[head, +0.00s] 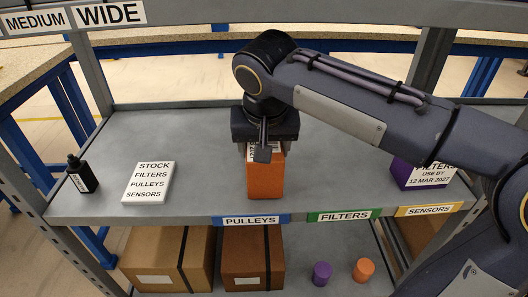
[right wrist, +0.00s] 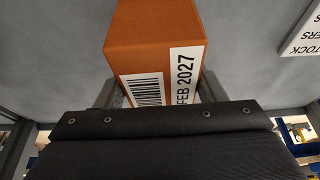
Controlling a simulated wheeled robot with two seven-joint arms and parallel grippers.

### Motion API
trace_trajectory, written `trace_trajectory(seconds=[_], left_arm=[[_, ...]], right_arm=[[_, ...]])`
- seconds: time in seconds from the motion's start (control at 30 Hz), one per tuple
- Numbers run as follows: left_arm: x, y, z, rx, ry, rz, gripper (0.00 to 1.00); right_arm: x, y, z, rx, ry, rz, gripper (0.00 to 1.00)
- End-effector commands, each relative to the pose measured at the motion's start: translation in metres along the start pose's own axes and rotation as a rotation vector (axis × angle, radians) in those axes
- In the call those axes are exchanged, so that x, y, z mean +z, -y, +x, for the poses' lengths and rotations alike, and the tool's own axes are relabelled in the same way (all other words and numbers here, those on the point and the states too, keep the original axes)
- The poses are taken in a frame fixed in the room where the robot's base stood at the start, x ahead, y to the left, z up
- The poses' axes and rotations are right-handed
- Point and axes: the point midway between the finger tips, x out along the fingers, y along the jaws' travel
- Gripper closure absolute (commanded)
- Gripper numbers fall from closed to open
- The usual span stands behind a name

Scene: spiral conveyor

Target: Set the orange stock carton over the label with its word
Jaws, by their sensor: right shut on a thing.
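The orange carton (head: 264,178) is upright on or just above the grey shelf, behind the right part of the blue PULLEYS label (head: 250,220). I cannot tell whether it touches the shelf. My right gripper (head: 265,150) is shut on its top from above. In the right wrist view the carton (right wrist: 155,40) sits between the fingers, showing a barcode and "FEB 2027"; its word is hidden. The green FILTERS label (head: 343,216) and yellow SENSORS label (head: 429,209) are farther right on the shelf edge. My left gripper is not in view.
A purple box (head: 402,175) reading FILTERS stands at the shelf's right, partly behind my arm. A white sign (head: 148,183) listing STOCK, FILTERS, PULLEYS, SENSORS and a black bottle (head: 82,175) are at left. Brown boxes (head: 168,257) are below. Shelf behind the FILTERS label looks clear.

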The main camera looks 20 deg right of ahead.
Motion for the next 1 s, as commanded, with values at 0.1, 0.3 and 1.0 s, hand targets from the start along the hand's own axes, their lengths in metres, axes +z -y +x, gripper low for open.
trace_trajectory(seconds=[0.1, 0.3, 1.0], left_arm=[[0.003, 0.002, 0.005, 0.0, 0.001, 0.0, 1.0], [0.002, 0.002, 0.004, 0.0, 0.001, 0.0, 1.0], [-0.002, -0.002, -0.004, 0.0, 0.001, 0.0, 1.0]], right_arm=[[0.003, 0.0, 0.006, -0.002, -0.002, 0.0, 0.67], [0.003, 0.0, 0.005, -0.001, -0.002, 0.0, 0.67], [0.002, 0.001, -0.007, -0.002, -0.002, -0.001, 0.15]])
